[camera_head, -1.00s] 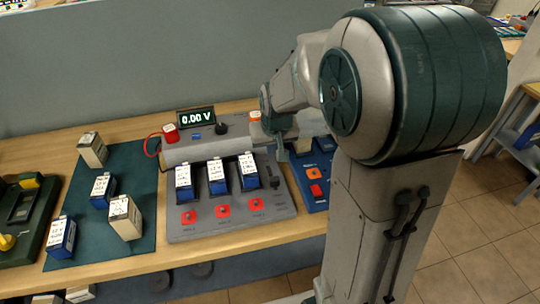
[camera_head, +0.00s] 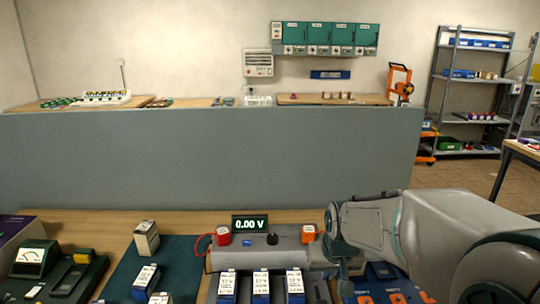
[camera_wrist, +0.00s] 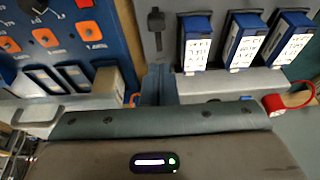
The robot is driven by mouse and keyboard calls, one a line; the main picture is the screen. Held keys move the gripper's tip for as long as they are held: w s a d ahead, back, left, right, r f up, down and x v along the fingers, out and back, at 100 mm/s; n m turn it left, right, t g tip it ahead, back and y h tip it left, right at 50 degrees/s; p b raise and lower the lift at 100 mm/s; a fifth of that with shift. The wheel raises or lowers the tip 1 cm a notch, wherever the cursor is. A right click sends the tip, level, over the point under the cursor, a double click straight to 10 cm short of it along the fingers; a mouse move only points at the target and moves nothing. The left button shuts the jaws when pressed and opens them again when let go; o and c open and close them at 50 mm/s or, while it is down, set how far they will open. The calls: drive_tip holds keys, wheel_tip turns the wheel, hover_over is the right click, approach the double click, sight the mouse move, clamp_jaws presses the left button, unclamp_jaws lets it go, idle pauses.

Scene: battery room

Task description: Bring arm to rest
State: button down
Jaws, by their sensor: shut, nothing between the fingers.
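My arm reaches in from the lower right of the head view. My gripper (camera_head: 345,284) points down over the right end of the grey test console (camera_head: 215,258). In the wrist view my gripper (camera_wrist: 157,84) shows as narrow fingers closed together with nothing held. It is close to the gap between the grey console and the blue panel (camera_wrist: 110,38); I cannot tell whether it touches either. The blue panel also shows in the head view (camera_head: 380,270), partly hidden by my arm.
Several blue batteries (camera_head: 261,285) stand in the console, below its display (camera_head: 250,224) reading 0.00 V. A beige battery (camera_head: 146,238) stands on the green mat (camera_head: 120,268) at left. A grey partition (camera_head: 200,160) runs behind the bench. Open space lies above the bench.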

drive_tip(key=s+r, duration=0.2)
drive_tip(key=s, duration=1.4)
drive_tip(key=shift+r+g, duration=0.2)
drive_tip(key=shift+g, duration=0.2)
